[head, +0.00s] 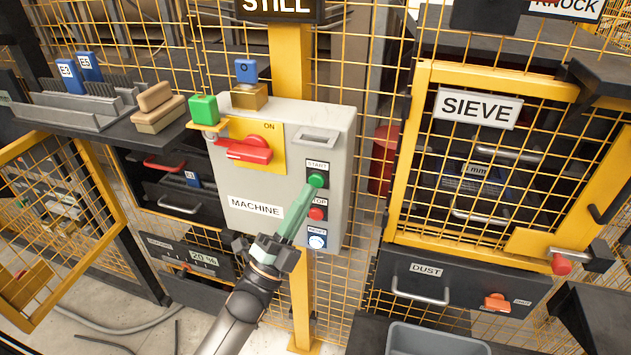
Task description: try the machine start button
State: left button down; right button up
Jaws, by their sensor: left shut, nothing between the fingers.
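The grey machine control box (240,180) is mounted on a yellow post in the middle of the head view. On its right side is the green start button (316,180) under a START label, with a red stop button (317,213) and a blue-and-white reset button (317,241) below. My left gripper (310,192) is shut and empty. Its green fingers reach up from below, with the tips at or just below the start button; I cannot tell if they touch it. A red switch handle (246,150) lies roughly level on a yellow plate near the word ON. My right gripper is not in view.
A green block (204,109) and a brass padlock-like block (249,97) with a blue tag sit at the box's top. A yellow-framed SIEVE door (420,150) stands right, above a DUST drawer (450,283). A shelf with a brush (158,108) is left. Yellow mesh lies behind.

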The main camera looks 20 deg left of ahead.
pick_arm(q)
jog(key=shift+w, duration=0.1)
jog(key=shift+w, duration=0.35)
jog(key=shift+w+b, duration=0.45)
jog(key=shift+b, duration=0.05)
dwell(0.6)
dwell(0.4)
jog(key=shift+s+p, duration=0.35)
jog(key=shift+s, duration=0.55)
jog(key=shift+s+a+p, duration=0.1)
jog(key=shift+s+p, duration=0.85)
jog(key=shift+s, duration=1.55)
